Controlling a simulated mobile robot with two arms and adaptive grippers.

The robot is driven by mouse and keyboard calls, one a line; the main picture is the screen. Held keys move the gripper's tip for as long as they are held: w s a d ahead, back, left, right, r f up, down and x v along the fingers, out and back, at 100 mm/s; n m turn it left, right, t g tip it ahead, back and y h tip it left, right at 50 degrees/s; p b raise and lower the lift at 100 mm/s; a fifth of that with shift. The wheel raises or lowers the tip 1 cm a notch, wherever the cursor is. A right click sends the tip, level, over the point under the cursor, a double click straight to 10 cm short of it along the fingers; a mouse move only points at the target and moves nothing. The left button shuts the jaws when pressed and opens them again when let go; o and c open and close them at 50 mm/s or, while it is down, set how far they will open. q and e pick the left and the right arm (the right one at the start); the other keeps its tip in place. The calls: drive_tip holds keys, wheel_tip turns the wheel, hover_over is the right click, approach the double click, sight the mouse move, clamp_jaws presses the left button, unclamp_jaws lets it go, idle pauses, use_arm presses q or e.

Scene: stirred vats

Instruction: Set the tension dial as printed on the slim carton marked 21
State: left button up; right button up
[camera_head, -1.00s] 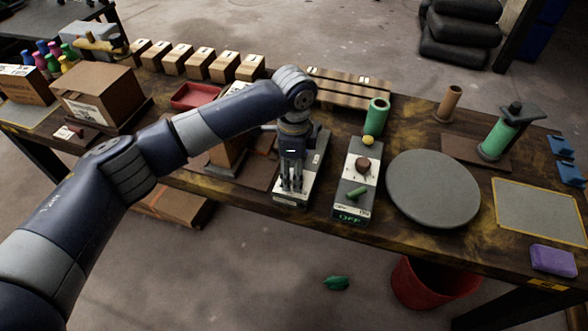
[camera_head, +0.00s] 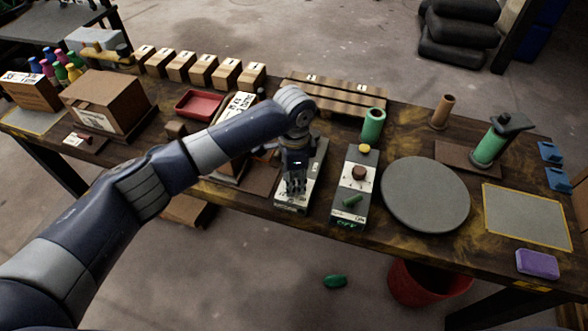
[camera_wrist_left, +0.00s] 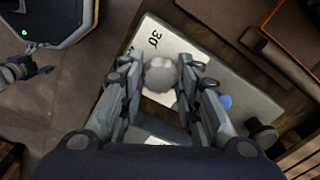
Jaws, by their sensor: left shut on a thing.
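My left gripper (camera_head: 295,188) reaches down over a narrow grey unit (camera_head: 313,172) at the front of the bench. In the left wrist view its fingers (camera_wrist_left: 161,84) are shut on a round pale grey knob (camera_wrist_left: 160,72), the dial on this unit. A white scale plate (camera_wrist_left: 158,42) beside the knob shows "30"; the fingers hide much of the scale and any pointer. A slim white-faced carton (camera_head: 241,104) stands behind my left arm; its print is too small to read. What looks like my right gripper (camera_wrist_left: 20,72) shows at the left wrist view's edge, its jaws unclear.
Right of the unit stands a second control box (camera_head: 355,187) with a brown knob and green lever. Farther right are a round grey disc (camera_head: 425,194) and a green spool (camera_head: 488,146). A red tray (camera_head: 198,102) and brown carton (camera_head: 108,97) stand to the left.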

use_arm(q)
drive_tip(key=n+p, duration=0.1)
drive_tip(key=p, duration=0.1)
drive_tip(key=n+p, duration=0.2)
drive_tip(key=shift+s+r, duration=0.15)
drive_tip(key=shift+r, duration=0.15)
drive_tip(key=shift+f+n+p, duration=0.25)
drive_tip(key=shift+n+p, duration=1.55)
drive_tip(key=o, duration=1.1)
drive_tip(key=shift+c, duration=0.2)
wheel_tip(320, 180, up, 12)
